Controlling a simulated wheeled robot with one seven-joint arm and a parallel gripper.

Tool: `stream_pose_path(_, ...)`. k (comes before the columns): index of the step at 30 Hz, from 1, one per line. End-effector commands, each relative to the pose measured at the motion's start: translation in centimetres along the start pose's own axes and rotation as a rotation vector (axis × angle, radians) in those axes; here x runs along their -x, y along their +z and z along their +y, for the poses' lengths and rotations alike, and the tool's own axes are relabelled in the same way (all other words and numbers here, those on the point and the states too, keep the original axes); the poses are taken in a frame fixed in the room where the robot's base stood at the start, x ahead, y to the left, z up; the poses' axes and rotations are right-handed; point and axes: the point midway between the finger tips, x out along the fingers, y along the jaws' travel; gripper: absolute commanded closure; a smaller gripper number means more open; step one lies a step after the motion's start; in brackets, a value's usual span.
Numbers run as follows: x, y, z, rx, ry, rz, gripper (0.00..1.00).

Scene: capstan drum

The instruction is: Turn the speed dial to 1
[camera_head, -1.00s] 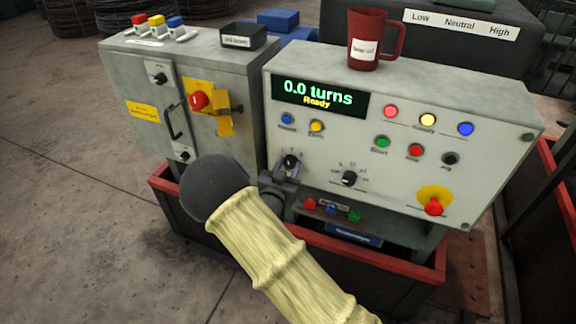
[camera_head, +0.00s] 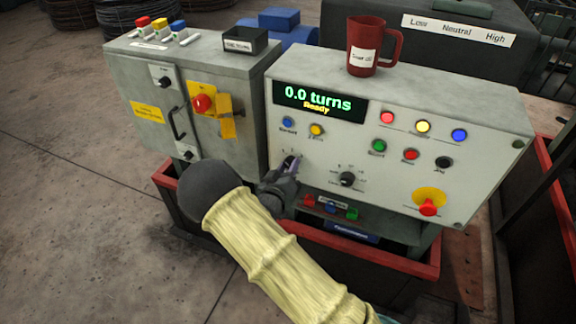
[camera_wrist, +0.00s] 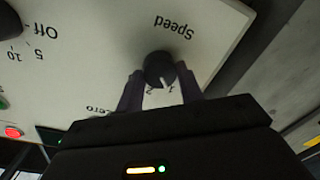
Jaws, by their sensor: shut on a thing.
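The speed dial (camera_wrist: 158,66) is a small dark knob under the upside-down word "Speed" in the wrist view. Its white pointer line points down toward the printed marks, close to the "1" and to the right of the "2". My gripper (camera_wrist: 160,74) has one purple-grey finger on each side of the knob and is shut on it. In the head view my gripper (camera_head: 286,174) is at the lower left of the light control panel (camera_head: 455,110) and mostly covers the dial.
The display (camera_head: 318,100) reads "0.0 turns" and "Ready". Another dark knob (camera_head: 347,179) is right of my gripper. A red stop button (camera_head: 428,208) is at the lower right. A red mug (camera_head: 369,48) stands on top. A grey cabinet (camera_head: 135,100) is at the left.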

Motion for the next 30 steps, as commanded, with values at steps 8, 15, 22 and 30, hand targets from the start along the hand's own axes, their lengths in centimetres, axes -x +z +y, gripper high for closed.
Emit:
stream_pose_path(8, 0.0, 0.1, 0.0, 0.017, 0.000, -0.003, 0.86)
stream_pose_path(15, 0.0, 0.1, 0.0, 0.016, -0.001, -0.003, 0.50)
stream_pose_path(22, 0.0, 0.1, 0.0, 0.015, 0.000, -0.002, 0.42)
stream_pose_path(30, 1.1, 0.0, -0.1, 0.014, -0.002, -0.001, 0.42)
